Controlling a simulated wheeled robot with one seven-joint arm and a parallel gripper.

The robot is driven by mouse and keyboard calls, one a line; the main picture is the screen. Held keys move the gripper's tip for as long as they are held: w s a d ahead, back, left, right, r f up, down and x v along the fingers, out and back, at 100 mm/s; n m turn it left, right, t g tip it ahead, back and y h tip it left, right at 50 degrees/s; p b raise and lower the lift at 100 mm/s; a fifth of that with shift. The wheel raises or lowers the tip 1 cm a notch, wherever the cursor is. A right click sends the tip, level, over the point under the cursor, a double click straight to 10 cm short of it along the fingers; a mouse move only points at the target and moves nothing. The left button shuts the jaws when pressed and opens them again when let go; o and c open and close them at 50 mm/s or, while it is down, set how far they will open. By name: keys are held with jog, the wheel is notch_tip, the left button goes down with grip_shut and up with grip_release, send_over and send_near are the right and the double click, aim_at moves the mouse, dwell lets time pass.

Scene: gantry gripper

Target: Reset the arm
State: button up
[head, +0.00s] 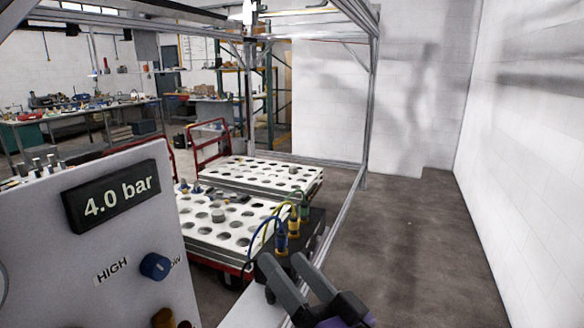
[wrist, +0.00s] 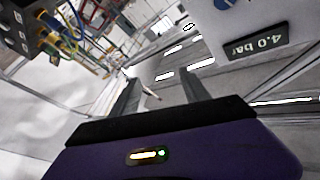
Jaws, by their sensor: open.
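My gripper (head: 290,278) is at the bottom middle of the head view, with its two grey fingers spread and nothing between them. In the wrist view the fingers (wrist: 157,88) stand apart over a purple body with a small lit strip. The gripper is in front of a black connector block (head: 303,236) with yellow, blue and green cables; I cannot tell the exact gap. The block also shows at the upper left of the wrist view (wrist: 18,32).
A grey control panel (head: 130,240) at the left has a display reading 4.0 bar (head: 112,196) and a blue knob (head: 155,266). Red carts with white perforated trays (head: 262,177) stand inside a metal gantry frame (head: 369,110). Floor (head: 420,240) on the right is clear up to the white wall (head: 530,150).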

jog(key=s+d+f+m+t+h, duration=0.3)
jog(key=s+d+f+h, duration=0.6)
jog(key=s+d+f, duration=0.4)
jog(key=s+d+f+g+h, duration=0.1)
jog(key=s+d+f+g, duration=0.1)
jog(key=s, duration=0.9)
jog(key=s+d+f+n+g+h, duration=0.1)
jog(key=s+d+f, duration=0.4)
jog(key=s, duration=0.7)
notch_tip(320, 180, down, 2)
jog(key=shift+s+d+f+g+h, duration=0.2)
jog(key=shift+g+h, duration=0.3)
jog(key=shift+g, duration=0.4)
jog(key=shift+r, duration=0.15)
